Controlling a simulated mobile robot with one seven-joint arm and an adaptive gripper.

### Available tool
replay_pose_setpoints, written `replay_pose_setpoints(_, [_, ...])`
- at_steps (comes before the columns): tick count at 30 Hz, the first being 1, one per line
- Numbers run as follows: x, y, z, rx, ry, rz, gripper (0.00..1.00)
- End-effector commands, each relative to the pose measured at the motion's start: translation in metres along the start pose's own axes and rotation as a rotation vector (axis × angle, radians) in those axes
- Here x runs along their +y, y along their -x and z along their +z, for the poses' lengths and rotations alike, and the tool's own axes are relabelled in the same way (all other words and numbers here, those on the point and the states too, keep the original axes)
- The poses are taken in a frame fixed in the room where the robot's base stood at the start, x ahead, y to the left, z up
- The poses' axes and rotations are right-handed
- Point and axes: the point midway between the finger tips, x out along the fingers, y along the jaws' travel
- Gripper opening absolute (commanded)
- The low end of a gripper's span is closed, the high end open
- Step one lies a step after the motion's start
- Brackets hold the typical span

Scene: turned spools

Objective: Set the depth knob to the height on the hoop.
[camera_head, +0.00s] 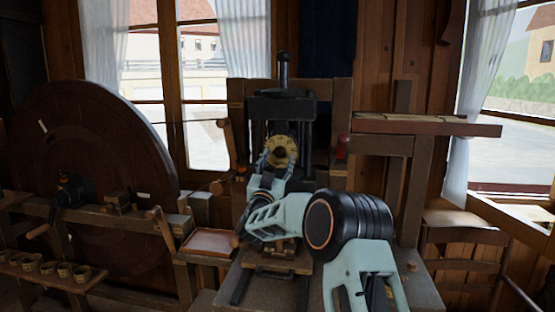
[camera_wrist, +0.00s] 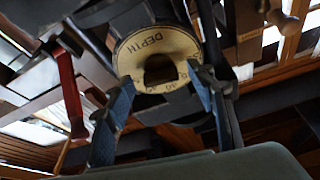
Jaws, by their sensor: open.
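The depth knob (camera_wrist: 186,45) is a round cream dial marked DEPTH, with small numbers along its rim and a dark centre piece. In the head view the knob (camera_head: 281,150) shows as a yellowish disc on the front of the dark press. My gripper (camera_wrist: 160,78) is open, its two blue fingers at either side of the dial's lower part in the wrist view. I cannot tell whether they touch it. In the head view my gripper (camera_head: 278,164) is at the press, partly hidden by my arm. I cannot make out a hoop or a height marked on one.
The press (camera_head: 283,105) stands in a wooden frame. A red handle (camera_wrist: 70,95) hangs at the left in the wrist view. A large dark wheel (camera_head: 90,150) stands at left, with a reddish tray (camera_head: 208,243) near it. A wooden shelf (camera_head: 430,126) juts out at right.

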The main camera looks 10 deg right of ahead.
Motion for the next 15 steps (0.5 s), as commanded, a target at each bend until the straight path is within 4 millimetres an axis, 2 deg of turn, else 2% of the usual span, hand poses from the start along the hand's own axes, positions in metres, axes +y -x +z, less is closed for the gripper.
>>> replay_pose_setpoints(6, [0.0,0.0001,0.0002,0.0,0.0,0.0,0.48])
replay_pose_setpoints(15, [0.0,0.0002,0.0,0.0,0.0,0.0,0.15])
